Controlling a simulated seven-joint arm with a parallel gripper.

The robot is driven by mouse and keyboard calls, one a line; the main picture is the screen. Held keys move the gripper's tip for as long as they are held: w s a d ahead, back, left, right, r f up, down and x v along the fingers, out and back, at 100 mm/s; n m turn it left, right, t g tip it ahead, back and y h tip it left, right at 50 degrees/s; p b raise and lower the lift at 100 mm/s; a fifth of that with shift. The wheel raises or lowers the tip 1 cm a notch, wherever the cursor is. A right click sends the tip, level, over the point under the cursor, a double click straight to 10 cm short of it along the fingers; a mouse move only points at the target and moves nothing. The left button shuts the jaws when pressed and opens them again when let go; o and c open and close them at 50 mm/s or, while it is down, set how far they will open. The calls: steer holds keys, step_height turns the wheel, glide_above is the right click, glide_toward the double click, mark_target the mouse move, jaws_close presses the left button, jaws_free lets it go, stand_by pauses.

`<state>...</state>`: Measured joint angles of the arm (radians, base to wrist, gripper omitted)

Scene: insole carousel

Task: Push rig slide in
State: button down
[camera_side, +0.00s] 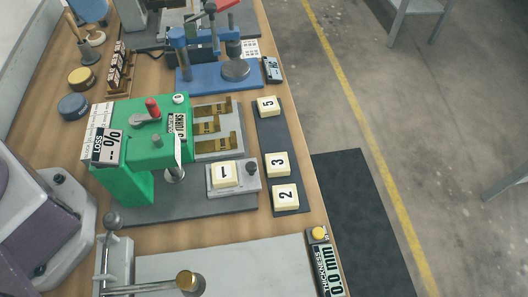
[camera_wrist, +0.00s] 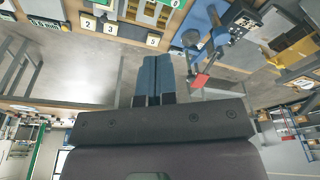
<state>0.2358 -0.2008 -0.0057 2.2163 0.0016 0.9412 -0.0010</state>
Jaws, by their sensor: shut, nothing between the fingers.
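The green rig (camera_side: 137,150) stands on a dark base plate in the side view, with a "LOSS" display, a red-knobbed lever and a dial marked "TURNS". Its light grey slide (camera_side: 247,187) sticks out on the right side, clear of the green body. A cream block marked 1 (camera_side: 223,174) lies on the slide, and a dark knob (camera_side: 252,168) stands at the slide's outer end. My gripper (camera_wrist: 156,64) shows only in the wrist view, its blue fingers together and empty, apart from the bench. It is not in the side view.
A dark strip (camera_side: 272,140) right of the slide carries blocks marked 5, 3 and 2. A grey tray with brass pieces (camera_side: 218,128) lies behind the slide. A blue press (camera_side: 215,77) stands farther back, a thickness gauge (camera_side: 325,262) in front. Open floor lies right.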

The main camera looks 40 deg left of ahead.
steer(key=w+d+f+m+g, duration=0.25)
steer(key=w+d+f, duration=0.35)
steer(key=w+d, duration=0.4)
steer(key=m+g+y, duration=0.2)
steer(key=g, duration=0.1)
glide_toward(258, 172)
steer(key=w+d+r, duration=0.3)
steer(key=shift+v, duration=1.25)
steer(key=shift+y, duration=0.3)
steer(key=x, duration=0.9)
steer(key=shift+w+d+f, duration=0.1)
steer(key=shift+w+f, duration=0.1)
steer(key=shift+f, duration=0.25)
steer(key=shift+s+a, duration=0.55)
steer(key=shift+s, duration=0.15)
steer(key=shift+s+a+f, duration=0.2)
steer(key=shift+s+a, duration=0.35)
steer(key=shift+s, duration=0.25)
